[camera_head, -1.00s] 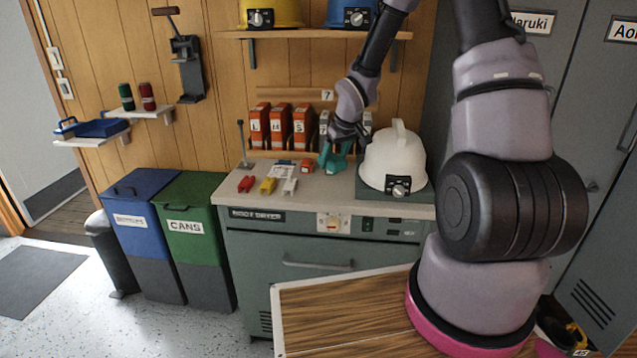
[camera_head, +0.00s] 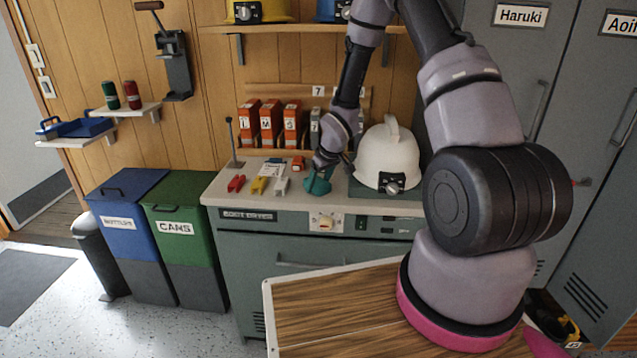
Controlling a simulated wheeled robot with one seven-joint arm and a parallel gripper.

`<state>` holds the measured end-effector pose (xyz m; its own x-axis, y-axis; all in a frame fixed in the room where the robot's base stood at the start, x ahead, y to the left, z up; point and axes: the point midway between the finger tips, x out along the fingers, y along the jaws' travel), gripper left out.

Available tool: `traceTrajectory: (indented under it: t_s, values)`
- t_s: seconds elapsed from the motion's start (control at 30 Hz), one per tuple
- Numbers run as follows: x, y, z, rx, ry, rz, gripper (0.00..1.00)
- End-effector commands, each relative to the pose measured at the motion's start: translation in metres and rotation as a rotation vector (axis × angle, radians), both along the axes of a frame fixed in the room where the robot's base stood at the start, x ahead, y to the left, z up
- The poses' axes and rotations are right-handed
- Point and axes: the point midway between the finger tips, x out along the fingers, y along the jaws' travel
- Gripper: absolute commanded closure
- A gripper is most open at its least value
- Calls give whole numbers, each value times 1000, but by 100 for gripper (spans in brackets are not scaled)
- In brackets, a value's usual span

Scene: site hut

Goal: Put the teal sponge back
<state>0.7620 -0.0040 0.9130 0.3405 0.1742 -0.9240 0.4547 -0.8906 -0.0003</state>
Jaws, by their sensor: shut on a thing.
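The teal sponge (camera_head: 317,184) is in my gripper (camera_head: 318,176), low over the front of the grey worktop (camera_head: 225,190). It is just left of the white helmet. My gripper is shut on it, and the dark wrist hides its top. It is too small in view to tell whether its underside touches the worktop.
The white helmet (camera_head: 387,157) stands close on the right. Small red (camera_head: 236,184), yellow (camera_head: 259,185) and white (camera_head: 282,187) items lie on the left. Orange boxes (camera_head: 270,122) line the back. Blue (camera_head: 122,189) and green (camera_head: 180,192) bins stand on the floor at left.

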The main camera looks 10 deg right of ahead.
Motion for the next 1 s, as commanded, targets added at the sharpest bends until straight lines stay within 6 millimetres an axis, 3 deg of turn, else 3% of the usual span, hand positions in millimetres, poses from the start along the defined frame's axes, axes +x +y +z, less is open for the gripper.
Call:
traceTrajectory:
  t_s: [0.23, 0.27, 0.33, 0.67, 1.0]
  values:
    - [0, 0, -2, 0, -1, 0, 98]
    - [0, 0, -2, 0, -1, 0, 25]
    - [0, 0, -1, 0, -1, 0, 0]
    - [0, -1, 5, 1, -2, -2, 0]
    - [-22, -14, 67, 1, -6, -5, 0]
